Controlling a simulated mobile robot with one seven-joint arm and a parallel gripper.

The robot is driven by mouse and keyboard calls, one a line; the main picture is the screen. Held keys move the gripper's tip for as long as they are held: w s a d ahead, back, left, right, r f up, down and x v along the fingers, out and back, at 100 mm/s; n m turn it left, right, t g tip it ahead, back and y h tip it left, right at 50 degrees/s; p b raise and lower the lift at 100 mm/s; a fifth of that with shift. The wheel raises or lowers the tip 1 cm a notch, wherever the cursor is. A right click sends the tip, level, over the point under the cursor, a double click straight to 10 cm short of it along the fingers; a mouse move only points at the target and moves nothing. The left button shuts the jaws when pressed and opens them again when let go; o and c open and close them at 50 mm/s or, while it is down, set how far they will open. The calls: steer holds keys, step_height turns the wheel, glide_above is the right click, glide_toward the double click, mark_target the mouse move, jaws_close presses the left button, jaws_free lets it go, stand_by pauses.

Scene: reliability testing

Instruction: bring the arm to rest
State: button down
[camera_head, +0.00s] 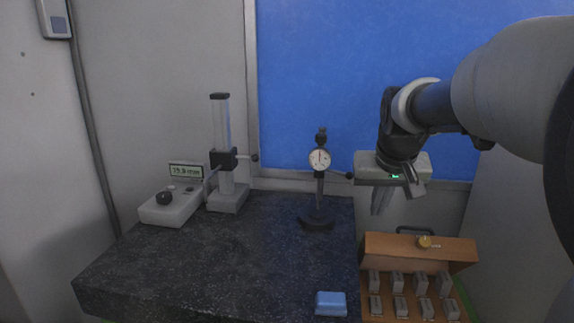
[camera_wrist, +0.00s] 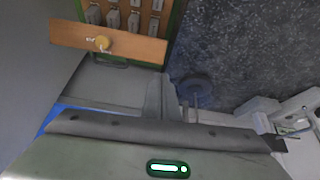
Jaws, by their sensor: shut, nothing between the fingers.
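My gripper (camera_head: 381,203) hangs in the air at the right in the head view, its fingers together and pointing down. It is right of the dial gauge and above the wooden box, apart from both. In the wrist view the fingers (camera_wrist: 161,97) show shut and empty against the grey background. My arm reaches in from the right edge of the head view.
A dark granite table (camera_head: 240,260) holds a dial gauge stand (camera_head: 317,222), a height gauge (camera_head: 228,195), a readout box (camera_head: 171,208) and a blue block (camera_head: 331,304). A wooden box (camera_head: 420,250) with several metal blocks stands right of it. The table's middle is clear.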

steer(key=s+a+n+y+p, duration=0.1)
steer(key=s+a+p, duration=0.15)
steer(key=s, duration=0.95)
steer(key=s+a+n+p, duration=0.1)
steer(key=s+a, duration=0.3)
steer(key=s, duration=0.8)
steer(key=m+t+h+b, duration=0.2)
steer(key=m+t+b, duration=0.1)
steer(key=b, duration=0.2)
glide_above(413, 228)
steer(key=s, duration=0.3)
steer(key=f, duration=0.1)
steer(key=w+f, duration=0.1)
steer(key=f, duration=0.1)
steer(key=w+f, duration=0.1)
steer(key=f, duration=0.2)
steer(key=w+f, duration=0.2)
steer(key=f, duration=0.1)
steer(key=shift+d+f, duration=0.15)
steer(key=shift+s+f, duration=0.2)
steer(key=shift+s, duration=0.2)
steer(key=shift+f+b, duration=0.15)
steer(key=shift+b, duration=0.35)
